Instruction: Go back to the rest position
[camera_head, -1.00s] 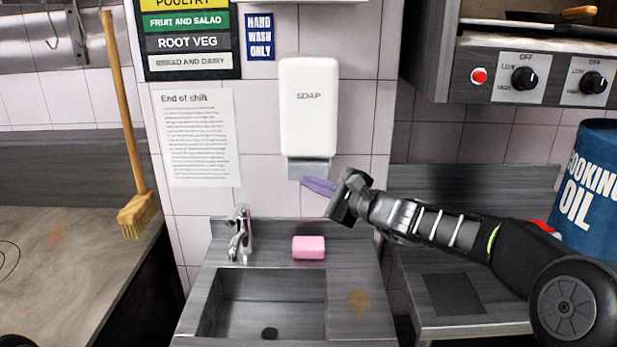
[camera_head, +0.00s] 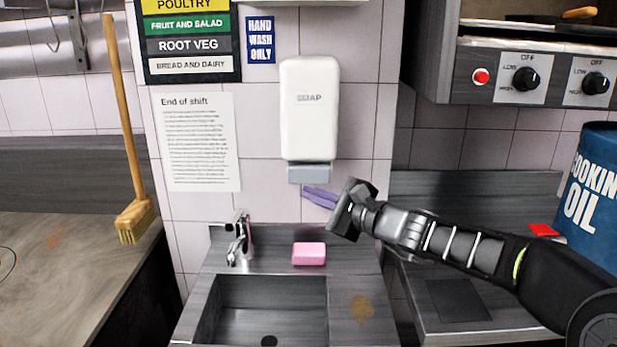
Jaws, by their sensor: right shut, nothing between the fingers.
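My right gripper (camera_head: 320,198) reaches in from the right, its purple fingers shut with nothing between them. It hangs in front of the tiled wall, just below the white soap dispenser (camera_head: 309,108) and apart from the dispenser's grey push bar (camera_head: 309,173). The pink soap bar (camera_head: 308,254) lies on the sink's back ledge, below the gripper. My left gripper is not in view.
A steel sink (camera_head: 268,308) with a tap (camera_head: 239,238) stands below. A broom (camera_head: 135,217) leans at the left over a worktop. At the right are a blue cooking oil drum (camera_head: 592,195), a red object (camera_head: 543,230) and a control panel with knobs (camera_head: 525,78).

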